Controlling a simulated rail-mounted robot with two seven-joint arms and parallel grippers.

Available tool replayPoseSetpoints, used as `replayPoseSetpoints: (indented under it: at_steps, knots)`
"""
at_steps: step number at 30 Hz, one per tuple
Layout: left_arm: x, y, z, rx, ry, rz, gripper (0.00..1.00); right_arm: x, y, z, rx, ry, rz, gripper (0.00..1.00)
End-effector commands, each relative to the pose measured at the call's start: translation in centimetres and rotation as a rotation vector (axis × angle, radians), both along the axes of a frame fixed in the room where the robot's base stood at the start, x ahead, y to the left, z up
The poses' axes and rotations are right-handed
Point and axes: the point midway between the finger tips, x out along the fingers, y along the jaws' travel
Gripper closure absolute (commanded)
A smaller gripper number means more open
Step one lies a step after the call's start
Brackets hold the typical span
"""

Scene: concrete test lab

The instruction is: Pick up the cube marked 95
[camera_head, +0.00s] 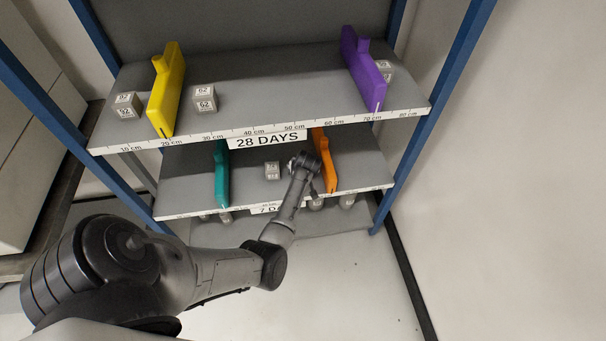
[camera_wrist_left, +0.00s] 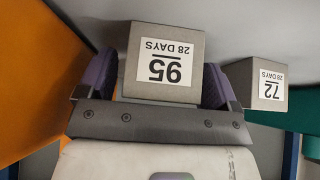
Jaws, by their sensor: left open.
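The cube marked 95 (camera_wrist_left: 163,62) is grey with a white label reading "95, 28 DAYS", upside down in the left wrist view. My left gripper (camera_wrist_left: 160,88) is open, with one purple-padded finger showing at each side of this cube. I cannot tell whether either pad touches it. In the head view my left gripper (camera_head: 303,163) is at the lower shelf, beside the orange divider, and hides the cube. My right gripper is in neither view.
A cube marked 72 (camera_wrist_left: 268,84) stands close by, left of my gripper in the head view (camera_head: 272,170). The orange divider (camera_head: 324,160) and teal divider (camera_head: 222,173) flank this space. The upper shelf (camera_head: 280,85) overhangs it, holding cubes and yellow and purple dividers.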

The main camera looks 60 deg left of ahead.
Motion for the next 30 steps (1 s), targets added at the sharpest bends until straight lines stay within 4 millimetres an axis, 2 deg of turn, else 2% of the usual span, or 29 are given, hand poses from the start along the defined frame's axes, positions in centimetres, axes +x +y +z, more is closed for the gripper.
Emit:
replayPoseSetpoints:
  at_steps: [7, 26, 30]
  knots:
    - [0.04, 0.01, 0.04, 0.000, -0.001, 0.000, 0.16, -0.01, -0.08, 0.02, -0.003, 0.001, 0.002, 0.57]
    - [0.02, -0.01, 0.01, -0.001, 0.000, 0.000, 0.77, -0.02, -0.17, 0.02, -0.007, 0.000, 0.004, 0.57]
    - [0.05, 0.02, 0.08, 0.000, -0.002, 0.000, 0.79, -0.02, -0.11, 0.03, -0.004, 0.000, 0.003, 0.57]
